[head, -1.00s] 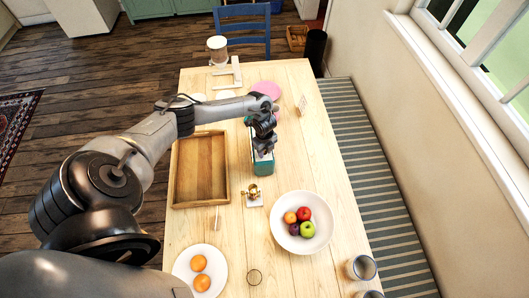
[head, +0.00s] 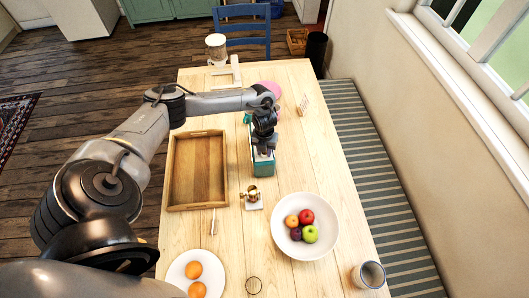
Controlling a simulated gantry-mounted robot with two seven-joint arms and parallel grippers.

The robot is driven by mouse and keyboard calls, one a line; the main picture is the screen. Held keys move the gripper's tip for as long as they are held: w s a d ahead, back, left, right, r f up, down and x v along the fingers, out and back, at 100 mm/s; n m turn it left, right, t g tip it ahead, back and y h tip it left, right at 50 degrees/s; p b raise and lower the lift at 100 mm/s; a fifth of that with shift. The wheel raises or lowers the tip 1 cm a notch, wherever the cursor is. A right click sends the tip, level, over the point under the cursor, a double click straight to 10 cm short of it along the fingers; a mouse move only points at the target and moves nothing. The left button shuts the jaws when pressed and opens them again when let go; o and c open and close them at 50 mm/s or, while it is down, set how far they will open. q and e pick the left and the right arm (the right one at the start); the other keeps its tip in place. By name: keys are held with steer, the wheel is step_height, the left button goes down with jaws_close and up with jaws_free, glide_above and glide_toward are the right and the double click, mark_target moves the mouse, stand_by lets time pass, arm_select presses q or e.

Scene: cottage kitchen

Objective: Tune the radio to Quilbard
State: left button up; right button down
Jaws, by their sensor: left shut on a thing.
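The radio (head: 262,168) is a teal box standing on the wooden table, right of the wooden tray. My left gripper (head: 264,150) is over the top of the radio, pointing down, and is shut on a part of it, which looks like a knob. The gripper and wrist hide much of the radio's top, so its dial and station names cannot be read. My right gripper is not in view.
An empty wooden tray (head: 226,190) lies left of the radio. A small brass object (head: 251,193) stands in front.

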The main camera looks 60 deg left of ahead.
arm_select(q)
steer(key=shift+f+m+b, duration=0.1)
steer(key=shift+m+b, duration=0.2)
steer(key=shift+m, duration=0.6)
steer(key=o, duration=1.1)
steer(key=shift+r+p, duration=0.35)
steer(key=shift+r, duration=5.15)
